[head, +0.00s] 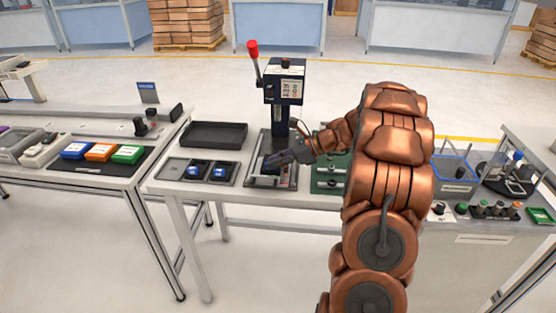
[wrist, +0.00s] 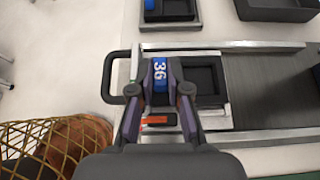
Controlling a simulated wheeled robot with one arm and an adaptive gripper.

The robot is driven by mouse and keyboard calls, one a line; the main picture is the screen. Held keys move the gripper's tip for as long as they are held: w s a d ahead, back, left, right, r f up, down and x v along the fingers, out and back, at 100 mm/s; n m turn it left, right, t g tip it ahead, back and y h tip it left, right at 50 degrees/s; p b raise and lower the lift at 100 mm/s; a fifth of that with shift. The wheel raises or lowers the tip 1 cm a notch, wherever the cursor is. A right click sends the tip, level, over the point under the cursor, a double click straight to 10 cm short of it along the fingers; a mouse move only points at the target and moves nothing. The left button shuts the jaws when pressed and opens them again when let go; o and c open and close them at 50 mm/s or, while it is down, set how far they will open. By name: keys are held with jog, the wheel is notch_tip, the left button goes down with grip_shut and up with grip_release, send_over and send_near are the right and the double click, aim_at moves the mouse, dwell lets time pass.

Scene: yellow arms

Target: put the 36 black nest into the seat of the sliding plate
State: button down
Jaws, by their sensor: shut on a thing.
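The black nest (wrist: 205,98) carries a blue tab marked 36 (wrist: 160,72) at its left end and an open pocket to the right. My gripper (wrist: 163,88) is shut on this tab end, one finger on each side. In the wrist view the nest lies over the pale sliding plate (wrist: 215,122), roughly square to it. I cannot tell whether it rests fully down in the seat, because the nest and fingers cover the seat. The plate has a dark loop handle (wrist: 108,78) at its left. In the head view my gripper (head: 280,160) is over the plate, below the press.
A lever press (head: 285,88) with a red knob stands behind the plate. A tray (head: 180,180) with blue-tabbed nests is to the left, with an empty black tray (head: 215,135) behind it. A green fixture (head: 328,178) stands to the right, partly hidden by my arm.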

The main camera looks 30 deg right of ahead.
jog(key=shift+f, duration=0.1)
dwell(0.3)
jog(key=c, duration=1.1)
grip_release()
jog(key=shift+o, duration=0.2)
jog(key=v, duration=1.2)
jog(key=shift+f, duration=0.1)
